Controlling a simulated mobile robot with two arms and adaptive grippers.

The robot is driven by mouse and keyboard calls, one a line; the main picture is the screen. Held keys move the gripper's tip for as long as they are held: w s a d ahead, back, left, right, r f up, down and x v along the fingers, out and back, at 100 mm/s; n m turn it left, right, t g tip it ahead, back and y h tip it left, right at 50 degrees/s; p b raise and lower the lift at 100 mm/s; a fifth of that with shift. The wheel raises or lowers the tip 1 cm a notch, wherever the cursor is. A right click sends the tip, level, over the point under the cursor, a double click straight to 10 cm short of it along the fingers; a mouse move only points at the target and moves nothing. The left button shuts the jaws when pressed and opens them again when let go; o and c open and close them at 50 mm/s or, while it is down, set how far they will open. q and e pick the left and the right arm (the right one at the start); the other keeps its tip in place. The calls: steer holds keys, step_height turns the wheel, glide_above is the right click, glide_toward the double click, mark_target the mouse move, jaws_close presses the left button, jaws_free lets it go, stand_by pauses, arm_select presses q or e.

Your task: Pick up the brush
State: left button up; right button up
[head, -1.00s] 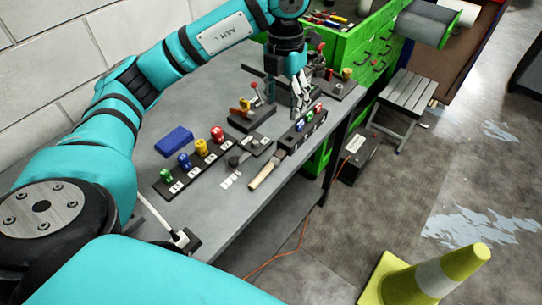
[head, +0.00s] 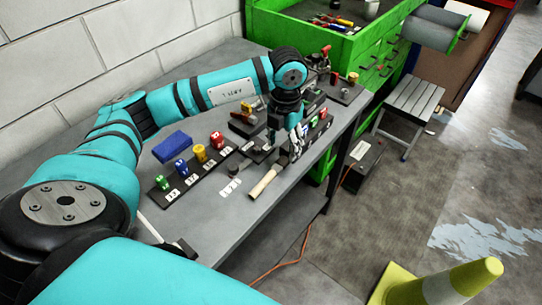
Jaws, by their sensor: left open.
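The brush (head: 264,183) lies on the grey workbench (head: 222,228) near its front edge, its pale wooden handle pointing toward the lower left. Its far end is hidden by my left gripper. My left gripper (head: 291,155) is open and points down just above the far end of the brush. I cannot tell whether the fingers touch it. My right gripper is not in view.
A rack of numbered coloured pieces (head: 193,176) and a blue block (head: 172,146) stand left of the brush. Black fixtures (head: 247,126) stand behind the gripper. A green drawer cabinet (head: 372,50) is at the back. A yellow cone (head: 445,285) stands on the floor.

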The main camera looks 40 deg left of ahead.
mark_target(281, 163)
arm_select(q)
steer(key=shift+f, duration=0.7)
steer(key=shift+f+p, duration=0.25)
steer(key=shift+p, duration=0.05)
steer(key=f, duration=0.1)
steer(key=f+p, duration=0.1)
steer(key=f, duration=0.1)
steer(key=shift+s+a+f+p, duration=0.1)
steer(key=shift+s+f+p, duration=0.15)
steer(key=shift+f+p, duration=0.1)
steer(key=shift+f, duration=0.55)
jaws_close()
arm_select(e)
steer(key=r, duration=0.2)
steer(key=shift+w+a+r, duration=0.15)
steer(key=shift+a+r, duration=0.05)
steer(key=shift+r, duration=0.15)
arm_select(q)
steer(key=shift+r, duration=0.1)
